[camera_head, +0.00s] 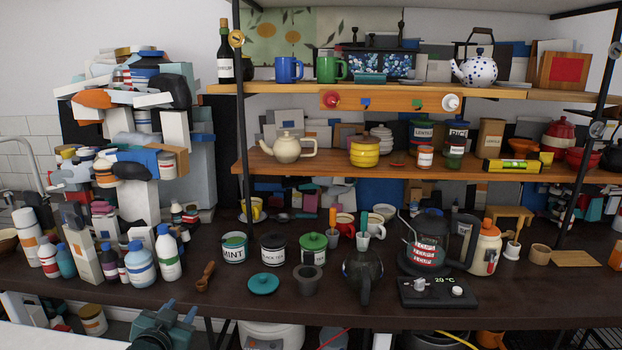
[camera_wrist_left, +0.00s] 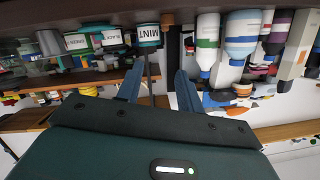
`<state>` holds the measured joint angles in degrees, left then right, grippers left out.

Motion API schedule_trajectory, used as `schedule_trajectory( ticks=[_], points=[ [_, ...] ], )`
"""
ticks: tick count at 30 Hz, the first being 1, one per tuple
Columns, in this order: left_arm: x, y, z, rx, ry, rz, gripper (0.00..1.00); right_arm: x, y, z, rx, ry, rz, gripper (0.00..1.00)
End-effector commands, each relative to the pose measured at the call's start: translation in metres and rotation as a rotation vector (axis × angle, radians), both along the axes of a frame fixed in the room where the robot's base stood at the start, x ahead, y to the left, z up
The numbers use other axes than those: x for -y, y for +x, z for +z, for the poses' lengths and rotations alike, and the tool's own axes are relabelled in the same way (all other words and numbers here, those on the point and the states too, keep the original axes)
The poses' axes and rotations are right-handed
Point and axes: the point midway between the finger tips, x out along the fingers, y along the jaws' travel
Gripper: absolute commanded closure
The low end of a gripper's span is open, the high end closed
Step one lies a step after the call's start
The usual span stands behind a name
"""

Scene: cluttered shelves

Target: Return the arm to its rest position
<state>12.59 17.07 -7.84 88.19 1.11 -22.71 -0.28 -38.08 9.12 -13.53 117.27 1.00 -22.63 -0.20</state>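My left gripper (camera_head: 181,308) shows at the bottom left of the head view, low in front of the dark counter's front edge. In the left wrist view its two blue-grey fingers (camera_wrist_left: 160,88) stand apart with nothing between them. The wrist view is upside down. The MINT tin (camera_head: 234,247) stands on the counter above and to the right of the gripper; it also shows in the wrist view (camera_wrist_left: 148,36). My right gripper is not in either view.
Wooden shelves (camera_head: 300,167) hold teapots and jars. A white container (camera_head: 268,335) stands below the counter.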

Motion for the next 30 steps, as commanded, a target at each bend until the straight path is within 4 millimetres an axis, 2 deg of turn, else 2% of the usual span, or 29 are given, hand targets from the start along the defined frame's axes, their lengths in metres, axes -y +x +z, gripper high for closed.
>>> schedule_trajectory(
  ticks=[1,3,5,7,9,12,15,18,21,30],
  points=[
    [0.015,-0.024,-0.025,-0.040,-0.013,-0.023,0.63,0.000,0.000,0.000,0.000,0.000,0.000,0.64],
    [0.035,-0.058,-0.054,-0.089,-0.036,-0.051,0.63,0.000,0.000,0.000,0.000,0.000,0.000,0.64],
    [0.053,-0.093,-0.078,-0.136,-0.062,-0.076,0.63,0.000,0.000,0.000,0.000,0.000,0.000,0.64],
    [0.075,-0.136,-0.101,-0.192,-0.096,-0.104,0.63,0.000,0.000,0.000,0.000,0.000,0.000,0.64],
    [0.094,-0.180,-0.118,-0.246,-0.134,-0.124,0.63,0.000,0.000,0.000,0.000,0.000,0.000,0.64],
    [0.116,-0.236,-0.132,-0.314,-0.187,-0.142,0.63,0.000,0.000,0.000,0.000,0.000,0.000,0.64],
    [0.131,-0.276,-0.136,-0.364,-0.229,-0.149,0.63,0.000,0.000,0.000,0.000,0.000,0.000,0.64],
    [0.139,-0.302,-0.137,-0.395,-0.256,-0.152,0.63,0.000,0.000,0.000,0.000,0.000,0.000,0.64],
    [0.143,-0.313,-0.137,-0.408,-0.268,-0.152,0.63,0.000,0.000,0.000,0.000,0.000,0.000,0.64],
    [0.143,-0.314,-0.137,-0.411,-0.270,-0.152,0.63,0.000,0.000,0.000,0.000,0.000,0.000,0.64]
  ],
)
